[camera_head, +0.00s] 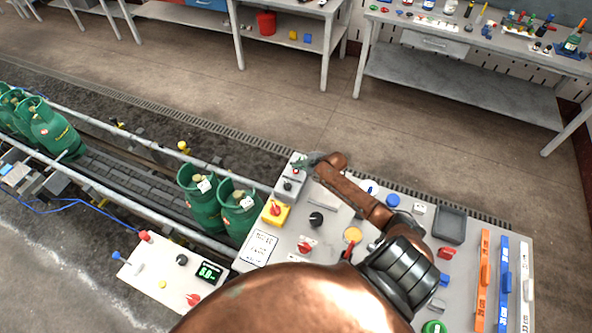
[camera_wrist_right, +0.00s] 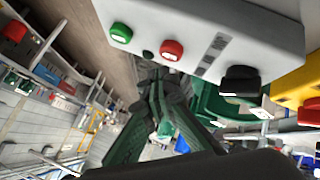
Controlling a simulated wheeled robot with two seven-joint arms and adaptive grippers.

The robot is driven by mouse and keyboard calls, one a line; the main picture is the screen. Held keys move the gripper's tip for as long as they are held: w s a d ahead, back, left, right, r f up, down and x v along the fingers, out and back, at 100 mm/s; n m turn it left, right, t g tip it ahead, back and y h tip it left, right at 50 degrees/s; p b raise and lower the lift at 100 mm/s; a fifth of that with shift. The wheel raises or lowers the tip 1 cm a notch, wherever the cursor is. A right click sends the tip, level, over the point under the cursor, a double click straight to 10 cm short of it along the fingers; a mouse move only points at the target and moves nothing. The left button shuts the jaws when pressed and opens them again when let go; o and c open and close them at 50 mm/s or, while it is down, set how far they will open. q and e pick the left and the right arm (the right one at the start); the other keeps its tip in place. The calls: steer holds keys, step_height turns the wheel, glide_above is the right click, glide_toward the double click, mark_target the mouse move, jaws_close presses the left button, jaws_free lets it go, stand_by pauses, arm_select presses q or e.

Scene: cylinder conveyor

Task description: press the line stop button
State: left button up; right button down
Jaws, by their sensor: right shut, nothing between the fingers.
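A small grey control box (camera_head: 290,190) stands at the left far corner of the control panel. In the right wrist view the grey box (camera_wrist_right: 220,30) carries a red button (camera_wrist_right: 172,50), a green button (camera_wrist_right: 120,32) and a black knob (camera_wrist_right: 240,80). I cannot read which button is marked line stop. My right gripper (camera_head: 309,161) is at the far end of the box. In the wrist view its dark green fingers (camera_wrist_right: 157,78) are together and empty, their tips just below the red button. I cannot tell whether they touch it. My left gripper is not in view.
A yellow box with a red knob (camera_head: 275,213) sits beside the grey box. The panel (camera_head: 330,237) carries several other knobs and sliders, partly behind my arm. Green gas cylinders (camera_head: 201,200) stand on the conveyor at left. Work tables (camera_head: 455,85) stand across the open floor.

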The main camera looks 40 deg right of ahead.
mark_target(297, 171)
steer(key=shift+r+p, duration=1.8)
steer(key=shift+r, duration=0.6)
steer(key=shift+f, duration=0.25)
